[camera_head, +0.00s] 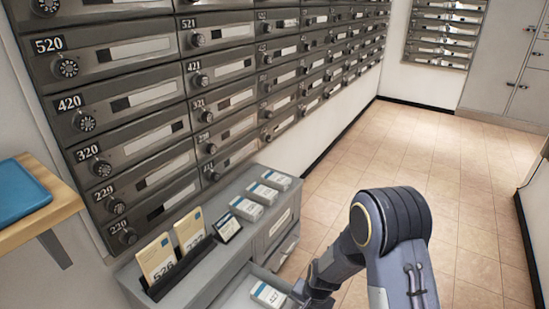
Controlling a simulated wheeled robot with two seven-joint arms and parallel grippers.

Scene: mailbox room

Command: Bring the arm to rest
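One of my arms, which I take to be the right one, rises from the bottom edge right of centre. Its bent joint stands in front of the tiled floor, and a dark link runs down and left beside an open drawer (232,296) of the grey cabinet. The link reaches the bottom edge, and I can make out no fingertips on it. My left arm and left gripper are not in view.
Grey numbered mailboxes (139,101) fill the left wall. The cabinet (195,275) below bears cards in a holder (178,270), a small dark display (228,228) and white-blue stacks (262,194). A blue tray (18,190) lies on a wooden shelf (62,203). Tiled floor (440,165) is clear beyond my arm.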

